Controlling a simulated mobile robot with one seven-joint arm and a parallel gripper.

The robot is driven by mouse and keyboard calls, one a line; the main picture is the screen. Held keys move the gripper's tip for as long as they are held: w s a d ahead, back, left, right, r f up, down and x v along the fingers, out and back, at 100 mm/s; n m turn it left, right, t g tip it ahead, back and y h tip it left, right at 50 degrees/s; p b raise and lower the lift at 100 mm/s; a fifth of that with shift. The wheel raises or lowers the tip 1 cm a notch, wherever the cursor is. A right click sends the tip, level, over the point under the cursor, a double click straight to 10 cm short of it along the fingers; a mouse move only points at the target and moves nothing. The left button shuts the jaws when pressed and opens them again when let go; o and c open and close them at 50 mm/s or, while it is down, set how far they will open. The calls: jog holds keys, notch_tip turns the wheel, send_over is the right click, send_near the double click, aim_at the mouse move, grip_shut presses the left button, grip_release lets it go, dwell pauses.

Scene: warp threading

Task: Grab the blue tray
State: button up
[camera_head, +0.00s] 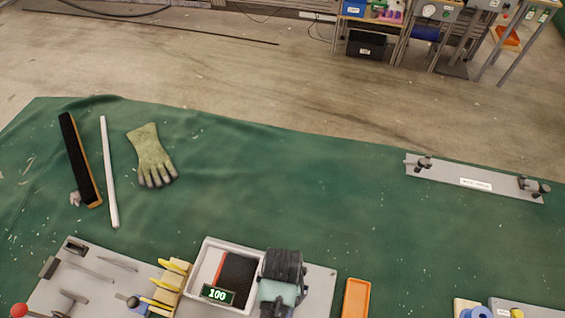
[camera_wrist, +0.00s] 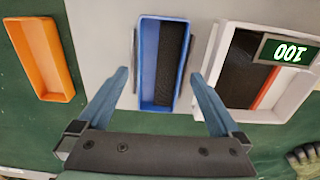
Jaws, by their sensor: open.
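The blue tray (camera_wrist: 149,60) lies in the middle of the wrist view, long and narrow, with a dark strip inside along its right side. My gripper (camera_wrist: 159,75) is open, with one blue-grey finger on each side of the tray. Gaps show between the fingertips and the tray's long walls, and nothing is held. I cannot tell how far the fingertips are above the grey board (camera_wrist: 100,30). In the head view, the dark end of my arm hides the blue tray.
A white tray (camera_head: 205,263) with dark and red contents and a "100" sign (camera_head: 218,294) stands close beside the blue tray. An orange tray (camera_head: 356,298) lies on the other side. A glove (camera_head: 151,154) and a white rod (camera_head: 109,172) lie farther off on the green cloth.

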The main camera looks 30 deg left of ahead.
jog(key=shift+f, duration=0.85)
jog(key=c, duration=1.4)
jog(key=shift+r, duration=0.1)
grip_shut()
jog(key=shift+w+r, duration=0.1)
